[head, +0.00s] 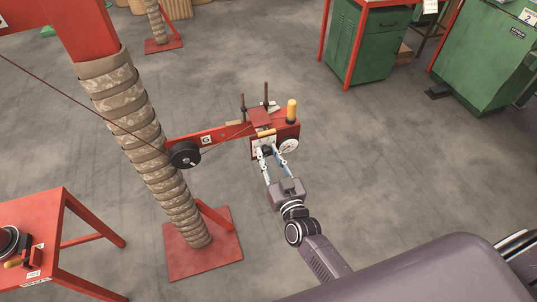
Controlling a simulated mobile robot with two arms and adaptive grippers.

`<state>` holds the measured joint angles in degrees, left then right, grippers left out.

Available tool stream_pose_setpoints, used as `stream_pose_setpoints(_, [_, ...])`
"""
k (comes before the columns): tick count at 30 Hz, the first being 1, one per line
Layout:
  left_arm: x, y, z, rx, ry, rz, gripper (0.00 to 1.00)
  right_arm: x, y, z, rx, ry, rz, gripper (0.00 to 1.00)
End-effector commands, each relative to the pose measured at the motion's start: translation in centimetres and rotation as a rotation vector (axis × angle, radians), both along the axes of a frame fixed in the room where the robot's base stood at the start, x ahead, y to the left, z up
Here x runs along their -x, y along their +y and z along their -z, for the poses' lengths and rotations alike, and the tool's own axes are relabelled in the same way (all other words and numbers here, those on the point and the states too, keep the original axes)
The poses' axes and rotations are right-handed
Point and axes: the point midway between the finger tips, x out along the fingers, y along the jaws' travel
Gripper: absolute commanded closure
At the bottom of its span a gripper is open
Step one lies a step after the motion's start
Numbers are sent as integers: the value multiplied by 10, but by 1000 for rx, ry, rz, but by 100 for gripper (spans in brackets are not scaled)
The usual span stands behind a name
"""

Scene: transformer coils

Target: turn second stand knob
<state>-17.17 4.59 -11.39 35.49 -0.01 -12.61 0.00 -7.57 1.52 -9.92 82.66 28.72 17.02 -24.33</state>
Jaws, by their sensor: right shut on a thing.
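A red stand head (287,130) sits at the end of a red arm (213,136) fixed to a wrapped post (140,130). It carries a white dial, a yellow-topped cylinder (292,110) and a dark knob (267,151) on its front face. My right gripper (268,152) reaches up from the lower right and is shut on the dark knob, with its fingers on either side. The fingers partly hide the knob and the face around it. My left gripper is out of view.
A red table (50,215) stands at the lower left. A thin dark line runs from the upper left to a black pulley (185,154). Green cabinets (368,42) stand at the back right. The grey floor right of the stand is clear.

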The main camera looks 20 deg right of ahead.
Motion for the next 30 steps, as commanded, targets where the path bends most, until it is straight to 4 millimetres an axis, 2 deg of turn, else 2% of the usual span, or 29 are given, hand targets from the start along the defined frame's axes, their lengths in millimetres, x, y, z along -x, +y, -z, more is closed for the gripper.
stream_pose_setpoints(8, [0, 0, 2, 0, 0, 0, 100, 0, -1, 1, -189, 6, -1, 100])
stream_pose_setpoints(30, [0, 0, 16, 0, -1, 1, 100, 0, -3, 3, -890, 30, -1, 100])
